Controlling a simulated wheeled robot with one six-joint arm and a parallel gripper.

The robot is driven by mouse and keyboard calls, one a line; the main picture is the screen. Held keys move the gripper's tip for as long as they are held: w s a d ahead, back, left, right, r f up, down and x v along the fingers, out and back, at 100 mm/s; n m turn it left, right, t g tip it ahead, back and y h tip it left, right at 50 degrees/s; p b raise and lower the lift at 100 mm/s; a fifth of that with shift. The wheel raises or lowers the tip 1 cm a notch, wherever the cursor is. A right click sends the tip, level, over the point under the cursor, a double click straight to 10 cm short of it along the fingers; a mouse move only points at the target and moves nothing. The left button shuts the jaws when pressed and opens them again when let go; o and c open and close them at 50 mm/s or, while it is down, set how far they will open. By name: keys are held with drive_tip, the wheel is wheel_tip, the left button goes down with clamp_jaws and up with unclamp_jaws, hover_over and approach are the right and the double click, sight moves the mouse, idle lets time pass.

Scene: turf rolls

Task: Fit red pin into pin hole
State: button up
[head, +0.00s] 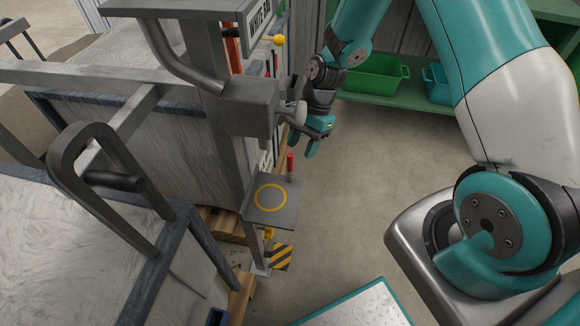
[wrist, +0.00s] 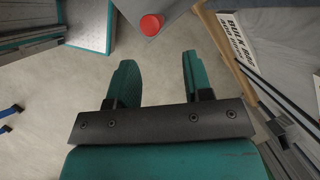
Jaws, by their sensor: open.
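The red pin (head: 290,164) stands upright at the back edge of a small grey plate (head: 285,209) marked with a yellow ring. In the wrist view its round red top (wrist: 151,25) shows beyond my fingertips, slightly left of the middle between them. My gripper (head: 314,146) is open and empty, above and a little to the right of the pin in the head view. Both teal fingers (wrist: 157,60) are apart with bare floor showing between them. I cannot make out the pin hole; a grey bracket (head: 249,107) with a round end stands close beside my gripper.
A grey metal frame with a post and a bent handle (head: 85,160) fills the left. A yellow knob (head: 279,40) and a sign (head: 258,17) are above. Green (head: 376,74) and teal (head: 436,84) bins sit on a shelf behind.

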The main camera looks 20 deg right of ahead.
sight(288, 165)
drive_tip(key=a, duration=0.1)
drive_tip(key=s+a, duration=0.1)
drive_tip(key=a, duration=0.2)
drive_tip(key=shift+s, duration=0.4)
drive_tip(key=shift+x, duration=1.45)
drive_tip(key=shift+d, duration=0.15)
clamp_jaws()
